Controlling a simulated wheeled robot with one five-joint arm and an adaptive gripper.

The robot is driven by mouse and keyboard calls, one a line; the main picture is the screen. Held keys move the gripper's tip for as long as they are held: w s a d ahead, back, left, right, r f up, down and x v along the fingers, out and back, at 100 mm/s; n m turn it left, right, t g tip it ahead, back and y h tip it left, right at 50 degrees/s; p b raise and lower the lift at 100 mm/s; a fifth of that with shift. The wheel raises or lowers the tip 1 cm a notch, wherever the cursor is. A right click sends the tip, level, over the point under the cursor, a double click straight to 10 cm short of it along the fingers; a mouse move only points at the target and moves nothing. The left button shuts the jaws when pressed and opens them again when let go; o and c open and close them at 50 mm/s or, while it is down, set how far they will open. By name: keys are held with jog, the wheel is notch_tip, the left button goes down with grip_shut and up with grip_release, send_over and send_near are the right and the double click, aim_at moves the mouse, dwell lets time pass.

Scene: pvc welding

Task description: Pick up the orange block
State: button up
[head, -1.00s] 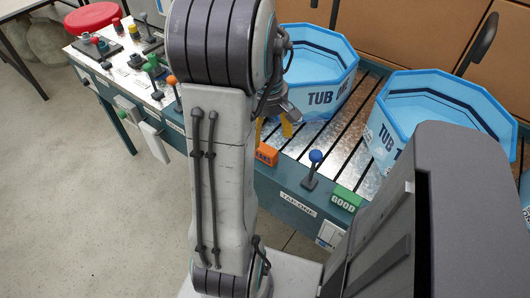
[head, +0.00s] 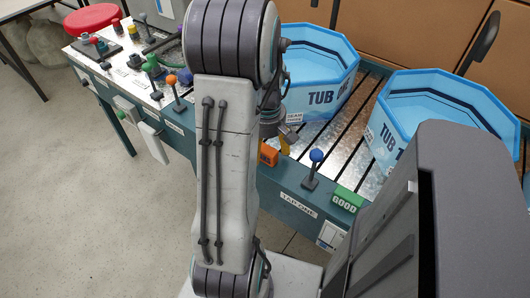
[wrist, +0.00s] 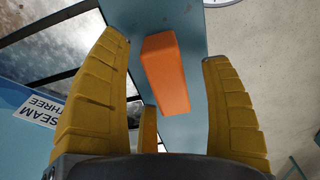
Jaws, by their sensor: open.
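The orange block (wrist: 166,74) lies on the blue-green edge of the bench. In the wrist view it shows between and beyond the open yellow fingers of my gripper (wrist: 165,95), apart from them. In the head view the orange block (head: 268,154) is partly hidden behind my arm. My gripper (head: 287,140) is there just behind and above the block, and only part of its yellow fingers shows.
A blue-knobbed lever (head: 316,157) and a green block marked GOOD (head: 348,198) stand to the right along the bench edge. Tub one (head: 322,97) is behind, with a second blue tub (head: 385,137) at right. An orange-knobbed lever (head: 171,80) stands at left.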

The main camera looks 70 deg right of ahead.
jog(key=shift+c, duration=0.2)
jog(key=c, duration=1.3)
jog(key=shift+o, duration=0.2)
jog(key=shift+r, duration=0.1)
